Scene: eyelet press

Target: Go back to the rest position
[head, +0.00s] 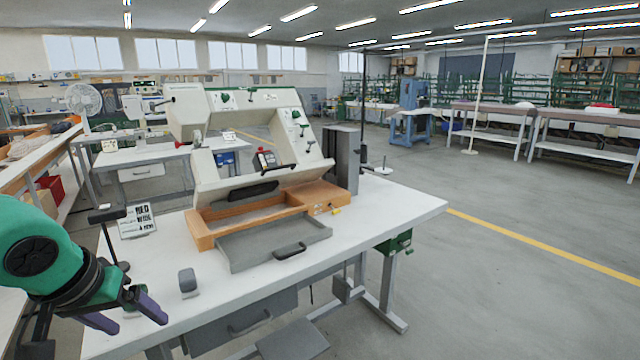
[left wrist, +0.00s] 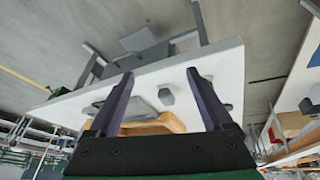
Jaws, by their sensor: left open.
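My left gripper (head: 128,312) is at the lower left of the head view, near the left front edge of the white table (head: 400,205). Its two purple fingers are spread apart with nothing between them. In the left wrist view the open fingers (left wrist: 162,95) frame the table, with a small grey block (left wrist: 166,97) seen between them. The same grey block (head: 187,282) stands on the table to the right of the gripper, apart from it. My right gripper is in neither view.
The eyelet press (head: 235,180) stands on the table with a wooden base (head: 200,232) and a grey drawer or tray (head: 240,250) pulled out in front. A black stand (head: 105,215) and a printed card (head: 137,221) are at the table's left. Open floor (head: 480,270) lies to the right.

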